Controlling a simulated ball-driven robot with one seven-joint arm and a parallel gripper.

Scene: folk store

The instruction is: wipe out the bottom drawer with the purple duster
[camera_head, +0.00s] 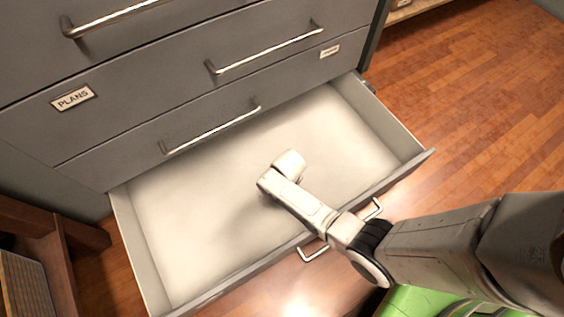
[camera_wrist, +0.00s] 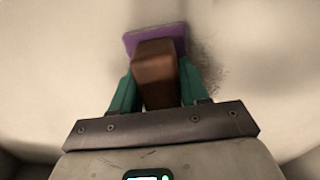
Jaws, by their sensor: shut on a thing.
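The bottom drawer (camera_head: 200,230) of a grey cabinet is pulled out, with a pale, empty-looking inside. My arm reaches over its front edge, and my wrist is inside the drawer near the middle. In the wrist view my gripper (camera_wrist: 153,85), with green fingers, is shut on the brown handle of the purple duster (camera_wrist: 130,43). The duster's purple head is at the far end of the handle, over the pale drawer floor; I cannot tell whether it touches. A dark speckled patch of dirt (camera_wrist: 208,75) lies just right of it. The head view hides the duster and fingers behind my wrist.
Closed drawers (camera_head: 190,85) with metal handles rise above the open one. The drawer's front panel (camera_head: 405,172) and side walls stand around my wrist. A wooden shelf unit (camera_head: 40,235) is at the lower left. Wooden floor (camera_head: 470,90) is clear at the right.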

